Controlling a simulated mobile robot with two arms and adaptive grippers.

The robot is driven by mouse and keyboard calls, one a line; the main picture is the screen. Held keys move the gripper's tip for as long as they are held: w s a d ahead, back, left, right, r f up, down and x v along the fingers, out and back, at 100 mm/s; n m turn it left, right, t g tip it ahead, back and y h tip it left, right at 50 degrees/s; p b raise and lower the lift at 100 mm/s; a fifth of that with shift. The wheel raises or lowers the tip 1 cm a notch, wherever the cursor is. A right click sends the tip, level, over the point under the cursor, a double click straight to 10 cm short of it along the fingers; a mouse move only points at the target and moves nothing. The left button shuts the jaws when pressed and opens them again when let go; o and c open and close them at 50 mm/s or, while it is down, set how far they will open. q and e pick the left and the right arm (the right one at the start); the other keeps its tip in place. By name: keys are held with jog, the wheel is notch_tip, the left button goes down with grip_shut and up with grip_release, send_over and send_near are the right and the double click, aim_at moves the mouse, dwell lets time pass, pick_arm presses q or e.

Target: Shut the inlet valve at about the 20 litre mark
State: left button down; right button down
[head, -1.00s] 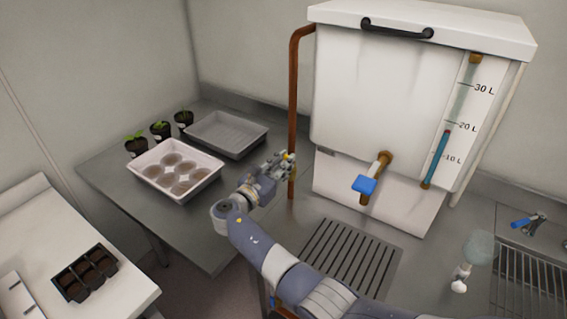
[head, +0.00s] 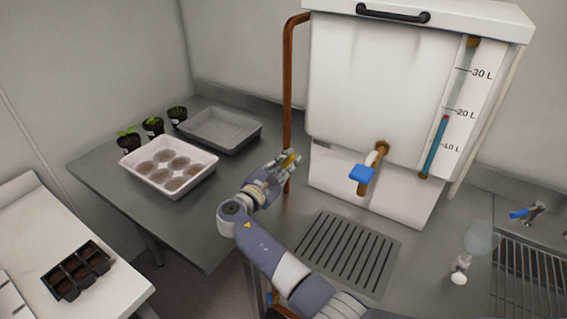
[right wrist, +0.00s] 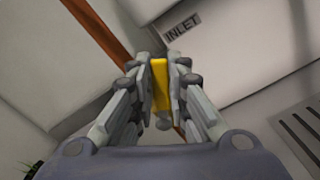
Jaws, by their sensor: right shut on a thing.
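The white water tank (head: 350,95) stands at the back, with a copper inlet pipe (head: 288,95) running down its left side. The handle lies between the two fingers in the right wrist view, beside an INLET label (right wrist: 182,27). The valve body is mostly hidden by the fingers. On the sight gauge (head: 436,148), the blue column with its red top (head: 446,118) stands a little below the 20 L mark. My left gripper is not in view.
A blue-handled outlet tap (head: 362,173) sticks out of the tank front above a drain grate (head: 345,250). A white seedling tray (head: 168,168), a grey tray (head: 220,132) and potted seedlings (head: 153,127) stand on the left counter.

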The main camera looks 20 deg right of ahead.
jog(key=shift+s+d+f+m+b, duration=0.25)
jog(key=shift+m+b, duration=0.2)
jog(key=shift+m, duration=0.35)
jog(key=shift+r, duration=0.1)
jog(key=c, duration=1.5)
grip_release()
jog(key=shift+d, duration=0.1)
jog(key=shift+c, duration=0.2)
jog(key=v, duration=0.7)
jog(key=shift+s, duration=0.1)
